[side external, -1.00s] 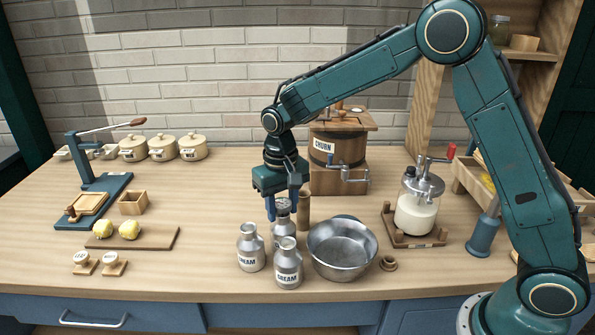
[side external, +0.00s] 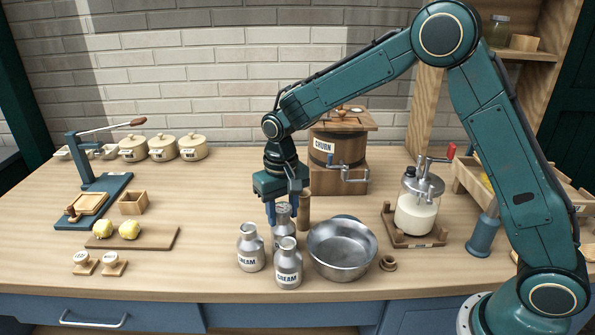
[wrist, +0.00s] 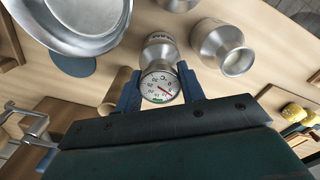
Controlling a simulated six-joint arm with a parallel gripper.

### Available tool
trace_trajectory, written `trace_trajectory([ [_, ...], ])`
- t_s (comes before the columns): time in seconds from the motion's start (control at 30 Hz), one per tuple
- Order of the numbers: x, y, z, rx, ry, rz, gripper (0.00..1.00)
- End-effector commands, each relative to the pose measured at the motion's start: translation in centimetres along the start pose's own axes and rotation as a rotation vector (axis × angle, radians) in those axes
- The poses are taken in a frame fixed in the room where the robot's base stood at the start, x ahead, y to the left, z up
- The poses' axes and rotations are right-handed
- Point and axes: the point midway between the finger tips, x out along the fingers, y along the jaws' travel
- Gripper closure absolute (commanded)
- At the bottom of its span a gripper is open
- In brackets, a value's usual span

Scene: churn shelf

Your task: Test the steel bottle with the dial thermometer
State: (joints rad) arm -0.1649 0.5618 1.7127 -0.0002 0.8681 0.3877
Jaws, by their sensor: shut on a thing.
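Three steel bottles stand close together on the counter: a left one (side external: 250,252), a front one (side external: 288,268) and a rear one (side external: 281,232). The left and front ones show CREAM labels. My gripper (side external: 283,211) is shut on the dial thermometer (side external: 283,208), directly over the rear bottle. In the wrist view, the round white dial (wrist: 160,86) with a red needle sits between my fingertips (wrist: 159,92) and covers the mouth of that bottle (wrist: 161,48). The stem is hidden, so I cannot tell how deep it reaches.
A metal bowl (side external: 342,250) stands just right of the bottles. A wooden cylinder (side external: 304,210) and the churn (side external: 338,160) are behind. A glass jar on a wooden stand (side external: 418,212) is to the right.

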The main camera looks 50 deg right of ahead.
Motion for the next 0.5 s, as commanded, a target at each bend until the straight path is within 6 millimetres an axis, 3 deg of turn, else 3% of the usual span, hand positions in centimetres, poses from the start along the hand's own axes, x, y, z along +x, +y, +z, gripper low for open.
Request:
trace_trajectory([
  [0.4, -0.15, -0.01, -0.02, 0.0, 0.001, 0.0, 0.74],
  [0.43, -0.15, -0.01, -0.03, 0.0, 0.001, 0.0, 0.55],
  [0.5, -0.15, -0.01, -0.02, 0.0, 0.001, 0.0, 0.41],
])
